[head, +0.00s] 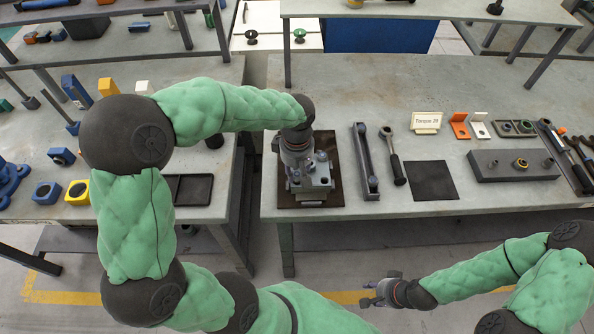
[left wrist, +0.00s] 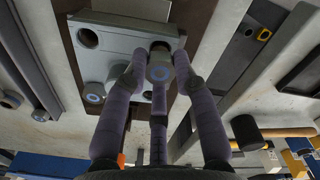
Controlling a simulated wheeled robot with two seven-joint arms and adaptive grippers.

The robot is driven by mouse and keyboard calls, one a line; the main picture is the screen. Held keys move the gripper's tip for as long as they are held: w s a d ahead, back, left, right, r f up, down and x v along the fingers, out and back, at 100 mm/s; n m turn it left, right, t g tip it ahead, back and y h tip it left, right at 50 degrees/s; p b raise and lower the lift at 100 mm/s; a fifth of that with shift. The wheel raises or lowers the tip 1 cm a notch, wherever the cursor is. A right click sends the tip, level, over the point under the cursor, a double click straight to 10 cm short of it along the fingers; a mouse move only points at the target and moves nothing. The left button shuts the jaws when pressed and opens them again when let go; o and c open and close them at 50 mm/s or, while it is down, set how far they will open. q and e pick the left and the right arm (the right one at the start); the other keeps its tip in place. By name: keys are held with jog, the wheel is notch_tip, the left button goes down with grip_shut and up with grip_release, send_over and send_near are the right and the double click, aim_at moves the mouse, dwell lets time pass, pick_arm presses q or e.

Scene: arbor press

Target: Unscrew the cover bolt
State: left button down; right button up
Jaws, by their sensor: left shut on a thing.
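My left gripper (head: 297,150) hangs over a grey metal block (head: 312,196), which sits on a brown plate (head: 335,150). Behind the bolt is a dark hole with a reddish rim in the block (left wrist: 125,42). I cannot tell whether the bolt's lower end is still in it. Another blue-topped bolt (left wrist: 93,93) shows beside it. My right gripper (head: 376,292) is empty, away from the block in front of the table, its fingers apart.
Right of the plate lie a long grey bar tool (head: 364,162), a ratchet wrench (head: 393,155) and a black mat (head: 433,180). A "Torque 20" sign (head: 426,122) stands behind. A grey holder (head: 513,165) with fittings is at right.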

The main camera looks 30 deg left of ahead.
aim_at(297, 174)
pick_arm(q)
jog(key=shift+r+p, duration=1.15)
jog(key=shift+r, duration=0.55)
jog(key=shift+f, duration=0.1)
